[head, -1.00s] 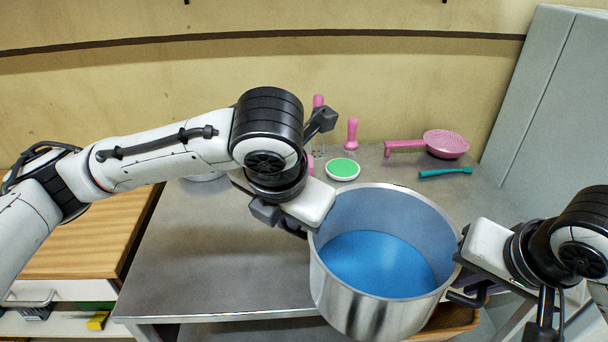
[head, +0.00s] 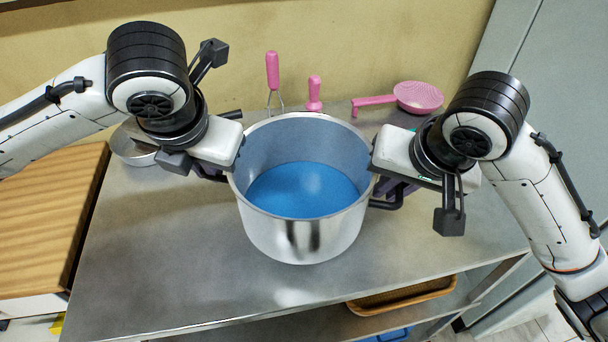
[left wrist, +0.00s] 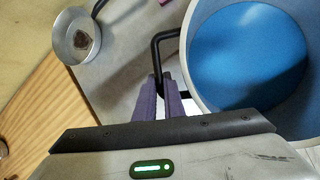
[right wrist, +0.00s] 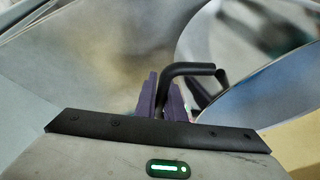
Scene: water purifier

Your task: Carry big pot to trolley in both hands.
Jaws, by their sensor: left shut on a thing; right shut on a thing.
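The big pot (head: 300,235) is a silver metal pot with blue liquid or a blue bottom inside. It is upright in the middle of the head view, over the metal table. My left gripper (head: 222,176) is shut on the pot's left black handle, which shows between its purple fingers in the left wrist view (left wrist: 160,95). My right gripper (head: 385,192) is shut on the right black handle, seen between its fingers in the right wrist view (right wrist: 162,100). I cannot tell whether the pot's base touches the table. No trolley can be made out for certain.
The metal table (head: 150,260) has bare room at the front left. A small metal pan (head: 130,150) is at its left, beside a wooden-topped cabinet (head: 45,215). Pink utensils (head: 272,72) and a pink strainer (head: 418,97) are behind the pot. A brown tray (head: 400,296) is on the shelf below.

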